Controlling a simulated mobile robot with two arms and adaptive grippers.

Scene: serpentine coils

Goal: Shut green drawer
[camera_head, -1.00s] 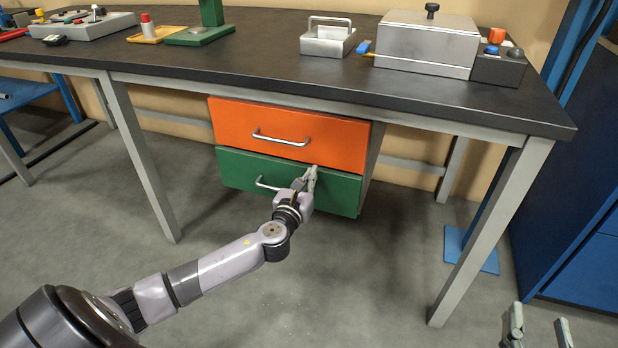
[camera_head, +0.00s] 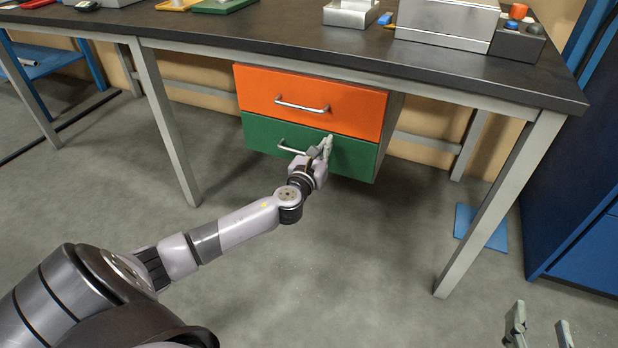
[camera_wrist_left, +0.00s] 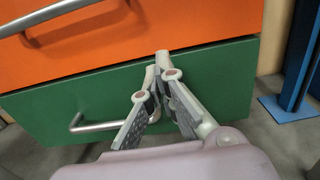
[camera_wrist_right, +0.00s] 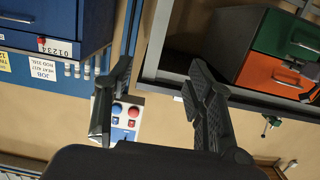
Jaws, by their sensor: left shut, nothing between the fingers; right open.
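The green drawer (camera_head: 356,158) is the lower of two drawers under the workbench, with a metal bar handle (camera_head: 291,147). In the head view its front looks about level with the orange drawer (camera_head: 350,108) above it. My left gripper (camera_head: 327,142) is shut and empty, its tips at the green front, right of the handle; whether they touch I cannot tell. In the left wrist view the shut fingertips (camera_wrist_left: 163,62) overlap the green front (camera_wrist_left: 220,75). My right gripper (camera_head: 540,325) is open and empty at the lower right, away from the drawers.
The dark workbench top (camera_head: 420,70) overhangs the drawers, with a grey leg (camera_head: 500,205) to their right. A blue cabinet (camera_head: 575,180) stands at the far right. A blue plate (camera_head: 482,227) lies on the floor. The floor before the drawers is open.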

